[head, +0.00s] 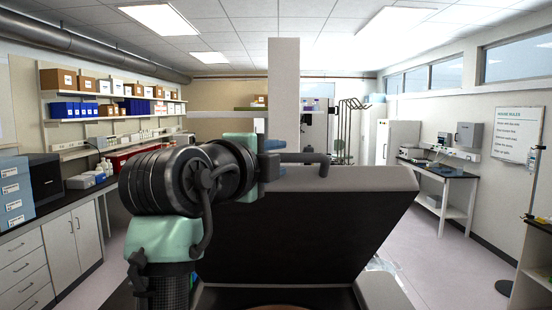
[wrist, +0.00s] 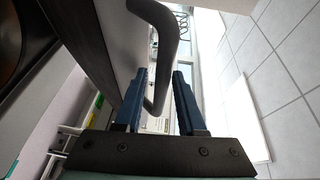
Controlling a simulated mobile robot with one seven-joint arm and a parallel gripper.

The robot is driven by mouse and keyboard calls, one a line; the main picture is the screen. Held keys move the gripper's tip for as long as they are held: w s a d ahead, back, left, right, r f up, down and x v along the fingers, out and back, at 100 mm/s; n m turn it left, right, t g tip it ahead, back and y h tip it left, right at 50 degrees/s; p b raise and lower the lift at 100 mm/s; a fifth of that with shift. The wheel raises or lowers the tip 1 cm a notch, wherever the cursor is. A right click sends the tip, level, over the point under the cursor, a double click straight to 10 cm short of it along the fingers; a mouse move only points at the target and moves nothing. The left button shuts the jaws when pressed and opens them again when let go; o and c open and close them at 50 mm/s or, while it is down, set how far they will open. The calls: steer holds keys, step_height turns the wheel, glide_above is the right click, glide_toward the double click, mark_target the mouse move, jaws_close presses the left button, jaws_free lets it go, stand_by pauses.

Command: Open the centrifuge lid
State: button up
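The centrifuge lid (head: 330,230) stands raised and tilted up in the head view, its dark underside facing me and its pale edge on top. The centrifuge body (head: 382,290) shows below it, with part of the round bowl at the bottom edge. The dark bent lid handle (head: 310,158) sticks out at the lid's upper edge. My gripper (head: 272,146) is at this handle. In the wrist view the handle (wrist: 168,50) reaches between the two blue fingers of my gripper (wrist: 160,85). The fingers are apart, with a visible gap to the right finger.
A counter with drawers and shelves of boxes (head: 110,110) runs along the left wall. A white pillar (head: 285,95) stands behind the lid. A bench with devices (head: 440,172) is at the right. The floor (head: 445,260) right of the centrifuge is clear.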

steer(key=shift+o, duration=0.4)
steer(key=shift+s+a, duration=0.1)
steer(key=shift+s, duration=0.1)
steer(key=b+v, duration=0.7)
steer(key=v, duration=0.5)
steer(key=shift+s, duration=0.35)
steer(key=shift+a+r, duration=0.15)
